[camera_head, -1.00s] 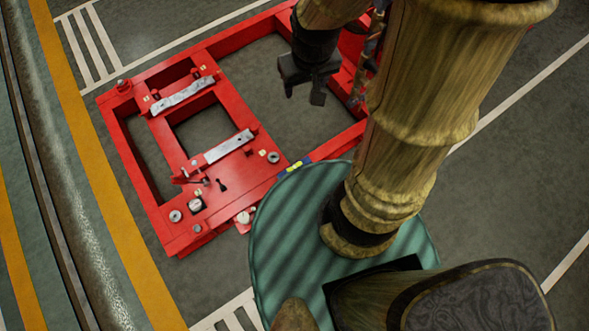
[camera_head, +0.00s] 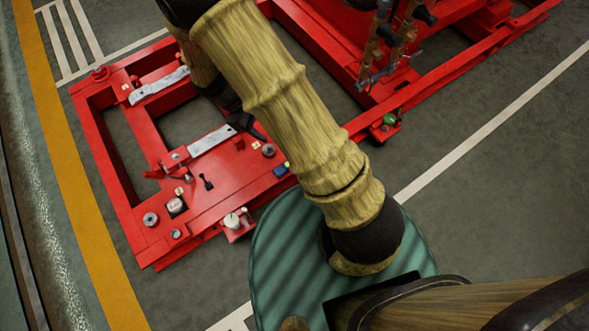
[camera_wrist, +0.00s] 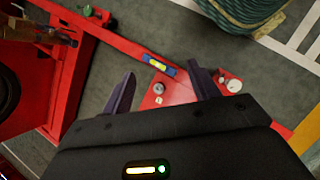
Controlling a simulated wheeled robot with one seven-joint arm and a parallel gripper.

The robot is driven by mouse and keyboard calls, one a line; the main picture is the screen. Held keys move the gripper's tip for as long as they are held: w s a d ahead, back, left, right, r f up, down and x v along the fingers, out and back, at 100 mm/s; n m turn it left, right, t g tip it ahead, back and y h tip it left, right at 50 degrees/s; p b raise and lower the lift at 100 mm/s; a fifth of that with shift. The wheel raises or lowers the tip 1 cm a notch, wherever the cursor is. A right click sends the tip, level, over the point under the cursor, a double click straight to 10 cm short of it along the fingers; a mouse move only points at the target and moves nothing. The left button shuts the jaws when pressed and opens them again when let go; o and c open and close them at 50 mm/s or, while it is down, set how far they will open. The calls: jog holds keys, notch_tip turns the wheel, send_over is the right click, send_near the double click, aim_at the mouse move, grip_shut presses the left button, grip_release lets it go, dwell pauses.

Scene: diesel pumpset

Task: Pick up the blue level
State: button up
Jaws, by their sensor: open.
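The blue level (camera_head: 282,169) is a small blue bar with a yellow part. It lies on the edge of the red frame (camera_head: 225,185), just left of my arm in the head view. In the wrist view the blue level (camera_wrist: 159,65) lies on the red rail, in line with the gap between my fingers. My gripper (camera_wrist: 161,72) is open and empty, with its two dark fingers apart. In the head view my gripper (camera_head: 249,126) is partly hidden by my arm and is over the red frame, up and left of the level.
Metal bars (camera_head: 210,140), knobs (camera_head: 150,219) and a small black piece (camera_head: 207,182) are on the red frame near the level. Upright pipework (camera_head: 385,45) stands at the upper right. Grey floor (camera_head: 480,170) at right is clear.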

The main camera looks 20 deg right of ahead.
aim_at(278, 172)
jog(key=a+f+n+t+h+b, duration=0.2)
jog(key=f+b, duration=0.5)
jog(key=f, duration=0.5)
jog(key=a+f+n+t+h+b, duration=0.2)
jog(key=f+n+b, duration=0.3)
jog(key=f, duration=0.8)
jog(key=w+a+f+n+t+h+b, duration=0.1)
jog(key=a+f+n+t+h+b, duration=0.1)
jog(key=f+b, duration=0.7)
notch_tip(278, 172, down, 4)
jog(key=shift+a+r+n+h, duration=0.1)
jog(key=shift+a+n+h, duration=0.5)
jog(key=shift+a+n, duration=0.35)
jog(key=shift+w, duration=0.1)
jog(key=b+x, duration=0.2)
jog(key=x, duration=0.1)
jog(key=b+x, duration=0.2)
jog(key=x, duration=0.2)
jog(key=b+x, duration=0.2)
jog(key=x, duration=0.2)
jog(key=shift+w+d+f, duration=0.1)
jog(key=shift+f, duration=0.25)
jog(key=shift+w+d, duration=0.1)
jog(key=shift+d, duration=0.25)
